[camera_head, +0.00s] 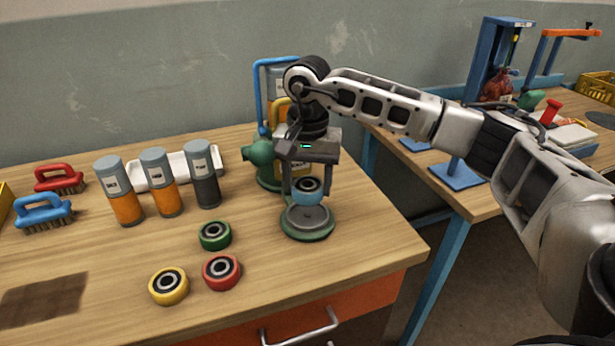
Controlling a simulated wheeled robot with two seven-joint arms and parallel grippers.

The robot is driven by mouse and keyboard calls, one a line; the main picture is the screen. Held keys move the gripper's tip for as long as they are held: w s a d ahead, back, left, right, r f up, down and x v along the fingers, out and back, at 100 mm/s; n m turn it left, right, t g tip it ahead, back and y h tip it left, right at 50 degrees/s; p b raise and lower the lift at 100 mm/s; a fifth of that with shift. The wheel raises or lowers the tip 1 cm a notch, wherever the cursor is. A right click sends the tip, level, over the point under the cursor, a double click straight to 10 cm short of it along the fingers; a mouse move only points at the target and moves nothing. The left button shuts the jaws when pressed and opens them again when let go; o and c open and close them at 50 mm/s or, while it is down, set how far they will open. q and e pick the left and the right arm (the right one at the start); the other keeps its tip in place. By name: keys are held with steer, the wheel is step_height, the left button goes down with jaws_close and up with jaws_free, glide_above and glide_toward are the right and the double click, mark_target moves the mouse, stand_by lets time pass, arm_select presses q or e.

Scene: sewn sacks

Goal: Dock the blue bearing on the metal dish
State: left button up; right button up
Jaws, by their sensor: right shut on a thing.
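The blue bearing (307,192) is held between the fingers of my right gripper (308,186), which is shut on it. The bearing is just above the metal dish (308,222), a round grey dish with a green rim near the table's right side. Whether the bearing touches the dish's centre cannot be told from this angle. My left gripper is not in view.
Green (215,236), red (221,272) and yellow (169,286) bearings lie left of the dish. Several grey-topped bottles (160,182) and two brushes (45,213) stand farther left. A green object (262,160) is close behind my gripper.

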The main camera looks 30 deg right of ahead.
mark_target(308, 185)
step_height(308, 185, down, 3)
steer(key=shift+f+b, duration=0.1)
steer(key=shift+b, duration=0.75)
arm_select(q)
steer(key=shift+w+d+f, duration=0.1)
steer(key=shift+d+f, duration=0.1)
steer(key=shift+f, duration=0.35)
arm_select(e)
steer(key=shift+f, duration=0.35)
arm_select(q)
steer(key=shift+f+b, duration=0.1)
steer(key=shift+b, duration=0.2)
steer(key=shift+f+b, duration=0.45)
arm_select(e)
steer(key=shift+f, duration=0.55)
steer(key=o, duration=0.9)
steer(key=shift+o, duration=0.2)
